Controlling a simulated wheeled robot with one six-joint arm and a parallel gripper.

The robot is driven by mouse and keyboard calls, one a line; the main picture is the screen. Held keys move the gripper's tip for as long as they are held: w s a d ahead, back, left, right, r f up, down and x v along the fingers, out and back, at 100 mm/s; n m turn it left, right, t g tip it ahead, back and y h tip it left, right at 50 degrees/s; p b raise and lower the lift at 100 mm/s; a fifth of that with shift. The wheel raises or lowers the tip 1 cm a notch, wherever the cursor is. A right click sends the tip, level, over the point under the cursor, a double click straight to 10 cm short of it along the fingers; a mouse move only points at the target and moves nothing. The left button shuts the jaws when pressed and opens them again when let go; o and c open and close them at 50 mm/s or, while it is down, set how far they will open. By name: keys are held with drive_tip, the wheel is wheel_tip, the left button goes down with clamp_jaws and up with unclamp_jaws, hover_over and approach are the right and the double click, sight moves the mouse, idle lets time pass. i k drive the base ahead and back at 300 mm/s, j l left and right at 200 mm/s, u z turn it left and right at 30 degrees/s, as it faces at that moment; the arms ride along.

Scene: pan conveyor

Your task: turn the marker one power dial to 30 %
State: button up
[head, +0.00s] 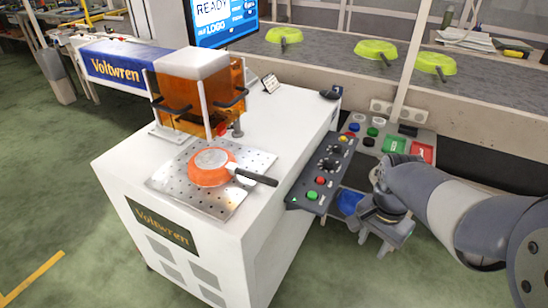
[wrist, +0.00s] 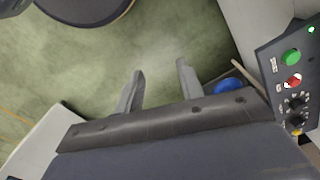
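The dark control panel (head: 308,183) is fixed along the right side of the white Voltwren marking machine (head: 225,240). It carries two black dials, one (head: 329,165) nearer the red button and one (head: 336,152) nearer the yellow button. In the wrist view the dials (wrist: 296,102) and (wrist: 297,122) show at the right edge. Their labels and pointer settings are too small to read. My gripper (head: 374,242) is right of the panel and apart from it. In the wrist view its two fingers (wrist: 160,68) are spread with nothing between them, over the green floor.
Green (head: 311,195) and red (head: 320,180) buttons share the panel. An orange pan (head: 208,175) rests on the perforated plate (head: 165,180). Lime pans (head: 376,48) stand on the conveyor behind. A READY screen (head: 220,15) stands at the back.

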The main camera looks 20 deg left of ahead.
sight(330, 162)
drive_tip(key=i+l+u, duration=0.1)
drive_tip(key=i+u, duration=0.3)
drive_tip(key=i+l+u, duration=0.35)
drive_tip(key=i, duration=0.2)
drive_tip(key=i+l+u, duration=0.4)
drive_tip(key=i+l, duration=0.2)
